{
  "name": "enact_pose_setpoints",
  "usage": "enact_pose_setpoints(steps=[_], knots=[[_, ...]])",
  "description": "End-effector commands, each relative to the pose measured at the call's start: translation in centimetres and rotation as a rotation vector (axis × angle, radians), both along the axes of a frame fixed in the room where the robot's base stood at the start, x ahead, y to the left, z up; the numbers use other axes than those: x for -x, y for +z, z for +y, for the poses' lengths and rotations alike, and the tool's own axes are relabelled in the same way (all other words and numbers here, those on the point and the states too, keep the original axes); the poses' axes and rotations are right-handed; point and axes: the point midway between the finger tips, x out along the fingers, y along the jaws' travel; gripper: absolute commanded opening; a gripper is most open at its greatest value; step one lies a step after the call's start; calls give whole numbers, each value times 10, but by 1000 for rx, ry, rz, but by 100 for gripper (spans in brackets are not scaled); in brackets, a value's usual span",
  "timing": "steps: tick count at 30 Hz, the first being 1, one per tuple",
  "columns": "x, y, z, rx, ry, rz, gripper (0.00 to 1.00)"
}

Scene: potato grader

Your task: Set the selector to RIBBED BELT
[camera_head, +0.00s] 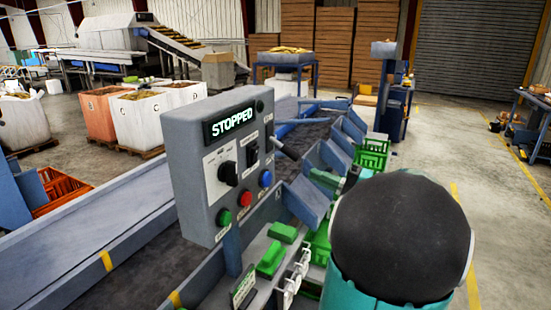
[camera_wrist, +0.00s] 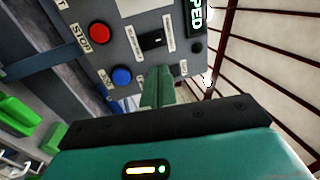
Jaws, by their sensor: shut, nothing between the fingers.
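The grey control box (camera_head: 217,165) stands at the left centre of the head view. Its display (camera_head: 234,121) reads STOPPED. A black rotary knob (camera_head: 228,173) sits on a white plate on its face, with a black switch (camera_head: 252,154) to its right. The small labels are not readable, so I cannot tell which control bears RIBBED BELT. In the wrist view the panel appears turned sideways, with the black switch (camera_wrist: 152,40) above my gripper (camera_wrist: 158,72). My gripper's green fingers are shut and empty, overlapping the panel's lower edge in that view; contact cannot be told.
Red (camera_head: 245,199), blue (camera_head: 265,179) and green (camera_head: 224,217) buttons sit low on the panel. A conveyor belt (camera_head: 150,258) runs behind the box. Green crates (camera_head: 371,153) stand right; the floor further right is open.

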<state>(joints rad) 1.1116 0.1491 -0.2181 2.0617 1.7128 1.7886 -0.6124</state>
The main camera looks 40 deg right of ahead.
Motion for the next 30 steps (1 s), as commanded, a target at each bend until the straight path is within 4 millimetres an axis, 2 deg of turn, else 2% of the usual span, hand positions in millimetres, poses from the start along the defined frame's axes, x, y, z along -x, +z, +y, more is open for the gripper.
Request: enact_pose_setpoints(steps=[5,21,25,30], knots=[[-18,4,7,2,6,0,0],[-116,25,39,1,8,0,0],[-128,28,44,0,6,0,0],[-134,29,45,0,5,0,0]])
